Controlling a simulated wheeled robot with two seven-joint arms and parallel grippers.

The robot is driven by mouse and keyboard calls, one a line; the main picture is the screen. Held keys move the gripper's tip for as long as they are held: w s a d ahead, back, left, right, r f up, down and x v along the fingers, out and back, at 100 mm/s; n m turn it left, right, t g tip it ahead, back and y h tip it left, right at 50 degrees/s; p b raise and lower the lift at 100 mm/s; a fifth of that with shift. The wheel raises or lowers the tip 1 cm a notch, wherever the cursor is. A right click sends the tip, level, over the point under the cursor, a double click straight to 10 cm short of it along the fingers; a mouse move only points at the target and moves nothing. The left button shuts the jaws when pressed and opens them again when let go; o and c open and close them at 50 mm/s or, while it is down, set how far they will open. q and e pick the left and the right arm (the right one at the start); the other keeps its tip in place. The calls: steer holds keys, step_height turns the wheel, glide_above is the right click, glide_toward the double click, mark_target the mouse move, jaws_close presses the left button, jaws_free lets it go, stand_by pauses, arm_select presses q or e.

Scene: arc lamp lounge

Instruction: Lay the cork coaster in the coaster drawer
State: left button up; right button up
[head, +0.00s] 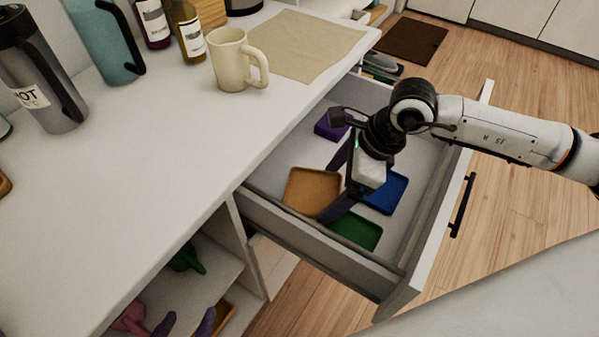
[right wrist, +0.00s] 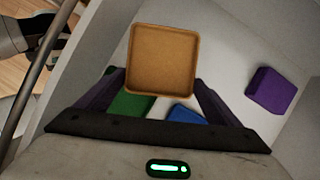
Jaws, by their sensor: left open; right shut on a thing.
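The cork coaster (head: 312,191) is a brown square with a raised rim. My right gripper (head: 338,186) is shut on it over the open coaster drawer (head: 285,222). In the right wrist view the coaster (right wrist: 161,60) sits between the two dark purple fingers. It looks roughly level, but its height over the drawer floor is hard to tell. A green coaster (head: 355,231) and a blue coaster (head: 385,193) lie in the drawer, partly hidden by my right gripper. My left gripper (head: 186,324) is open and empty at the bottom edge, by the lower shelves.
A purple block (head: 331,127) lies further back in the drawer; it also shows in the wrist view (right wrist: 272,90). The counter above holds a cream mug (head: 233,62), a cloth (head: 300,45), bottles, a blue pitcher (head: 103,40) and a grey flask (head: 40,75). The counter's middle is clear.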

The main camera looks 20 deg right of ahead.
mark_target(298, 179)
steer(key=w+a, duration=0.1)
steer(key=w, duration=0.1)
steer(key=w+a, duration=0.1)
steer(key=a, duration=0.1)
steer(key=shift+w, duration=0.4)
steer(key=shift+w+a+f+b, duration=0.15)
steer(key=shift+w+a, duration=0.35)
steer(key=shift+w, duration=0.15)
steer(key=shift+w+a+f+b, duration=0.1)
steer(key=shift+w+a+b, duration=0.05)
steer(key=shift+w+a, duration=0.4)
steer(key=shift+d+f, duration=0.15)
steer(key=shift+f, duration=0.2)
steer(key=shift+f+b, duration=0.6)
steer(key=shift+f, duration=0.05)
steer(key=o, duration=1)
steer(key=shift+r, duration=0.1)
steer(key=shift+r+p, duration=0.25)
steer(key=shift+p, duration=0.05)
steer(key=p+v, duration=0.2)
steer(key=v, duration=1)
steer(key=shift+r, duration=0.35)
